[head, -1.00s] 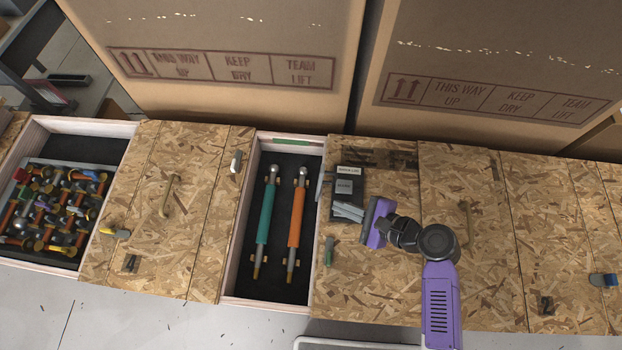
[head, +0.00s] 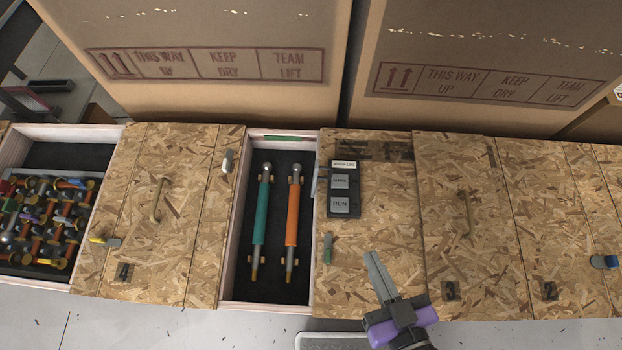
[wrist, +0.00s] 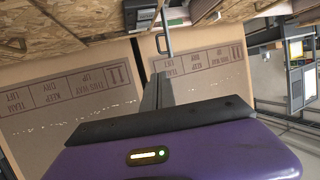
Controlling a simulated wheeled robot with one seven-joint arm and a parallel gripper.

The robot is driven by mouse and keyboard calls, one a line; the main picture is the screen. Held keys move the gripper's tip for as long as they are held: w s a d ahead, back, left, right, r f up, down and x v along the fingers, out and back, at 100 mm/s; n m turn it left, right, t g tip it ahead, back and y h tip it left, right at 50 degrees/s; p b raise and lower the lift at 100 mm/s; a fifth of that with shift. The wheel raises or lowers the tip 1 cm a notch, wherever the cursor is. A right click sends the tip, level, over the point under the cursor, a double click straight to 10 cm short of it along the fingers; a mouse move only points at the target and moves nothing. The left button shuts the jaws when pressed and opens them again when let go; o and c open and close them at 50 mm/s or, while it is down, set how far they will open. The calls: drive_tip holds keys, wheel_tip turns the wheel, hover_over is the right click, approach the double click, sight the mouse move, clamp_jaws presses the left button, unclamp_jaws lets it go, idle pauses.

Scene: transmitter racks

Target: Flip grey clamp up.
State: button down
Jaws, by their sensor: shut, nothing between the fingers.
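A small pale grey clamp (head: 227,162) sits on the narrow wooden strip left of the open bay with the two cylinders. A thin grey upright piece (head: 315,182) stands at that bay's right edge; I cannot tell whether it is a clamp too. My gripper (head: 370,254) is shut and empty over the front part of the wooden panel right of the bay, apart from both pieces. In the wrist view the shut grey fingers (wrist: 157,92) show edge-on, with a thin grey bar (wrist: 167,35) beyond them.
A dark switch box (head: 344,190) with a RUN label lies on the panel. A green clamp (head: 328,248) is near its front edge, a yellow one (head: 104,241) far left, a blue one (head: 605,262) far right. Large cartons (head: 220,45) stand behind. The open bay holds teal (head: 260,213) and orange (head: 291,217) cylinders.

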drive_tip(key=a+f+n, duration=0.2)
drive_tip(key=f, duration=0.1)
drive_tip(key=w+a+f+n+g+b, duration=0.1)
drive_tip(key=a+f+n, duration=0.1)
drive_tip(key=a+f, duration=0.1)
drive_tip(key=w+a+f+n+g+b, duration=0.1)
drive_tip(key=a+f+n, duration=0.1)
drive_tip(key=f, duration=0.3)
drive_tip(key=shift+a+n+y, duration=0.3)
drive_tip(key=shift+y, duration=0.1)
drive_tip(key=w+a+f+n+h+b, duration=0.1)
drive_tip(key=w+a+f+h, duration=0.1)
drive_tip(key=w+a, duration=0.1)
drive_tip(key=w+a+f+n+t+h+b, duration=0.1)
drive_tip(key=w+a+f+n+h, duration=0.1)
drive_tip(key=w, duration=0.1)
drive_tip(key=w+a+f+n+t+h+b, duration=0.1)
drive_tip(key=w+a+f+n+h+b, duration=0.1)
drive_tip(key=w+a, duration=0.1)
drive_tip(key=shift+w+a+f, duration=0.1)
drive_tip(key=shift+a+f, duration=0.25)
drive_tip(key=shift+f, duration=0.05)
drive_tip(key=a+r+t+h+b, duration=0.1)
drive_tip(key=a+r+t+h, duration=0.25)
drive_tip(key=r, duration=0.35)
drive_tip(key=w+d+p, duration=0.2)
drive_tip(key=w+d, duration=0.4)
drive_tip(key=w, duration=0.4)
drive_tip(key=shift+r+m, duration=0.25)
drive_tip(key=shift+m, duration=0.05)
